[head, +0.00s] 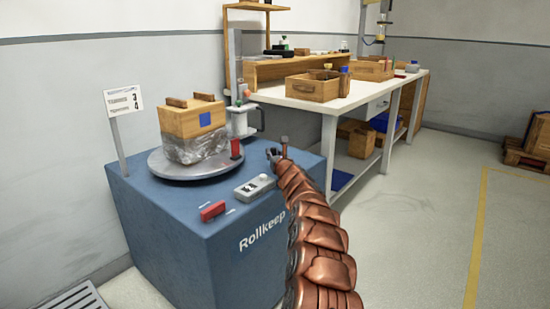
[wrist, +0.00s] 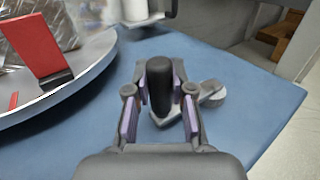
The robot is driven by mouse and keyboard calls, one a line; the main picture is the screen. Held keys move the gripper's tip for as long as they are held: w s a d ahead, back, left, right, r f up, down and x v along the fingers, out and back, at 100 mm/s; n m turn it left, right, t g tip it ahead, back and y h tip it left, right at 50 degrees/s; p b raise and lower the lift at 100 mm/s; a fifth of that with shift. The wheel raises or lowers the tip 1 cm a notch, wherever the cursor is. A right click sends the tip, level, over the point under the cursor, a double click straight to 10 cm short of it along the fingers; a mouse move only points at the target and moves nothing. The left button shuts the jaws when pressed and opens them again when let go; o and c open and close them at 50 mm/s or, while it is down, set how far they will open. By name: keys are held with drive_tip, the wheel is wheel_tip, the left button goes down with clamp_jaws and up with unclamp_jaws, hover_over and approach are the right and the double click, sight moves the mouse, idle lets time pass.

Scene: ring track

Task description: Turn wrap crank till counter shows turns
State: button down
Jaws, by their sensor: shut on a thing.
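The wrap crank has an upright black handle (wrist: 160,84) on a grey crank arm (wrist: 206,97), above the blue machine top. My gripper (head: 278,157) is at the machine's right side in the head view. In the wrist view its two purple-padded fingers stand on either side of the black handle and are shut on it. A wooden crate (head: 193,118), its lower part wrapped in clear film, sits on the round grey turntable (head: 170,172). The counter sign (head: 123,100) stands at the machine's back left; its small print seems to show a 3 above a 4.
The blue machine (head: 150,218) marked Rollkeep carries a grey control box (head: 254,187) and a red block (head: 212,211) at its front. A film roll post (head: 240,105) stands behind the turntable.

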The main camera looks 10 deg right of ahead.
drive_tip(key=shift+a+f, duration=0.1)
drive_tip(key=shift+a, duration=0.3)
drive_tip(key=c, duration=1.1)
unclamp_jaws()
drive_tip(key=shift+o, duration=0.7)
drive_tip(key=shift+d, duration=0.35)
wheel_tip(320, 180, up, 8)
drive_tip(key=shift+r, duration=1.1)
